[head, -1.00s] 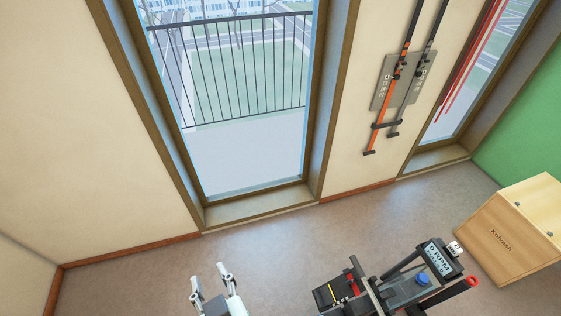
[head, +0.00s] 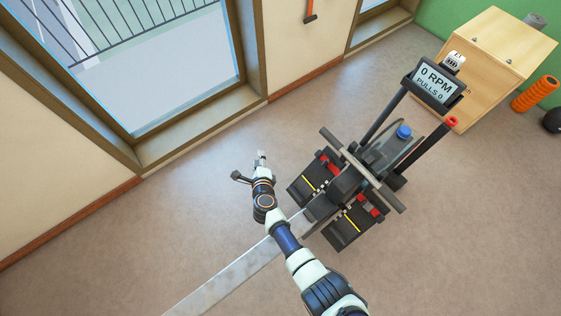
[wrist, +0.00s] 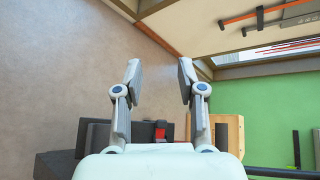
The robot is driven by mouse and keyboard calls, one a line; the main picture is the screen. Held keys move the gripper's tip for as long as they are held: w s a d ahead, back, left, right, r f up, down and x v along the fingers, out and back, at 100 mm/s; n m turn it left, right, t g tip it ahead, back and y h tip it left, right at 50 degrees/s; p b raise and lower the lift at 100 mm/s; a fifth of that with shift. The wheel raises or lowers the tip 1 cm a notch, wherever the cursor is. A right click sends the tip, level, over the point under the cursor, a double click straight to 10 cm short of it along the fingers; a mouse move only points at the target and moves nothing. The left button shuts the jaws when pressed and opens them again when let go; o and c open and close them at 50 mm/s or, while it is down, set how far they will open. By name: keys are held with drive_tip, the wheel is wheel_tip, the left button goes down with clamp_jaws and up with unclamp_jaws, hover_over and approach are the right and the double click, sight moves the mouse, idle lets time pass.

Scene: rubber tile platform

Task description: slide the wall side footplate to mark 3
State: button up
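A rowing machine stands on the floor with two black footplates, each with a yellow line and a red part. The wall-side footplate (head: 303,190) is the one nearer the window wall; the other footplate (head: 342,234) lies beyond the rail. Mark numbers are too small to read. My gripper (head: 262,156) is just left of the wall-side footplate, apart from it, pointing toward the wall. In the wrist view my gripper (wrist: 160,72) has its two fingers spread with nothing between them. A dark part of the machine (wrist: 60,163) and a red piece (wrist: 160,132) show behind the fingers.
A metal rail (head: 225,287) runs toward the lower left under my arm. The machine's handle bar (head: 362,170) and display (head: 436,82) stand to the right. A wooden box (head: 490,65) and orange roller (head: 535,94) are farther right. Floor toward the wall is clear.

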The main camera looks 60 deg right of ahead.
drive_tip(key=s+d+f+m+g+b, duration=0.25)
drive_tip(key=s+f, duration=0.35)
drive_tip(key=f, duration=0.5)
drive_tip(key=m+g+y, duration=0.1)
drive_tip(key=m+g, duration=0.2)
drive_tip(key=g, duration=0.1)
hover_over(291, 191)
drive_tip(key=s+a, duration=0.1)
drive_tip(key=a, duration=0.4)
wheel_tip(291, 191, down, 8)
drive_tip(key=d+f+b, duration=0.1)
drive_tip(key=f+b, duration=0.3)
drive_tip(key=b, duration=0.1)
drive_tip(key=d+f+b, duration=0.2)
drive_tip(key=f+b, duration=0.2)
drive_tip(key=b, duration=0.1)
drive_tip(key=w+d+f+b, duration=0.1)
drive_tip(key=d+f+b, duration=0.1)
drive_tip(key=f+b, duration=0.3)
drive_tip(key=shift+d, duration=0.2)
drive_tip(key=shift+d+r, duration=0.1)
clamp_jaws()
